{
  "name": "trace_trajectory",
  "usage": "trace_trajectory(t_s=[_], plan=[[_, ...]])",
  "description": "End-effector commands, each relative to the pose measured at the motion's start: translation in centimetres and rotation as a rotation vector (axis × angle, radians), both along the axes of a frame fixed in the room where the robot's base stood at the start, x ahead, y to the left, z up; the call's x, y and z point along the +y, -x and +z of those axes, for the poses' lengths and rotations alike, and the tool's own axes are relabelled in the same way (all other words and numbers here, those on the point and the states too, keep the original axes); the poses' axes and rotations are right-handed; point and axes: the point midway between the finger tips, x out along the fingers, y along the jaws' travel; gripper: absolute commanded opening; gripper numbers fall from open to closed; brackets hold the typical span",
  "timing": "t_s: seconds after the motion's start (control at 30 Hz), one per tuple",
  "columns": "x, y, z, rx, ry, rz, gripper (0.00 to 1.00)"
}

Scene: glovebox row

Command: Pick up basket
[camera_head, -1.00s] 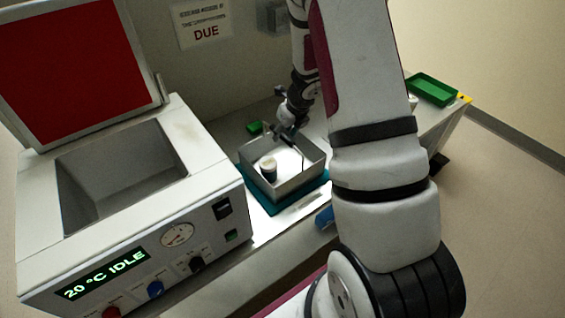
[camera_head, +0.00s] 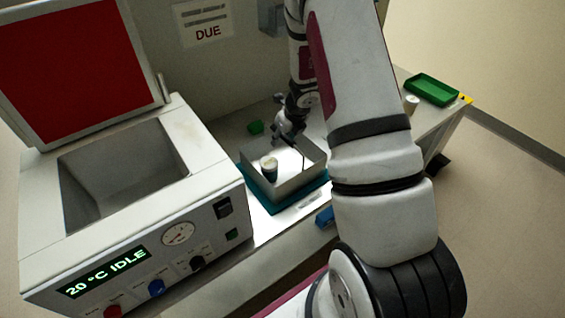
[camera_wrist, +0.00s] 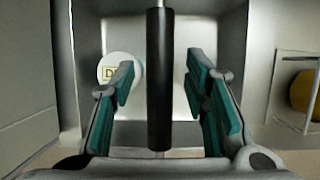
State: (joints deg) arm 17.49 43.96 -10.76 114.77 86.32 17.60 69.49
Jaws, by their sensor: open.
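The basket (camera_head: 291,186) is a grey metal box on a teal mat (camera_head: 279,206) at the middle of the bench. It has an upright handle with a black grip (camera_wrist: 160,80). A cup with a pale lid (camera_head: 269,164) stands inside it; its lettered lid also shows in the wrist view (camera_wrist: 115,70). My gripper (camera_head: 287,140) is over the basket. In the wrist view my gripper (camera_wrist: 160,85) is open, one teal-padded finger on each side of the black grip, with visible gaps. Contact with the grip is not seen.
An open-lidded bath (camera_head: 100,215) reading "20 °C IDLE" stands at the left. A small green block (camera_head: 255,127) lies behind the basket. A green tray (camera_head: 431,90) and a white cup (camera_head: 411,104) are at the right. A blue item (camera_head: 325,216) is at the front edge.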

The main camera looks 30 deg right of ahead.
Motion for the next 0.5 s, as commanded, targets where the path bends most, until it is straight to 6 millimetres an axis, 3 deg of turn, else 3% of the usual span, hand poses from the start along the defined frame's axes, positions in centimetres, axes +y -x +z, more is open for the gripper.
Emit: trace_trajectory(t_s=[0.33, 0.5], plan=[[-0.01, 0.01, -0.11, 0.0, 0.0, -0.001, 0.42], [-0.01, 0.01, -0.11, 0.0, 0.0, -0.001, 0.05]])
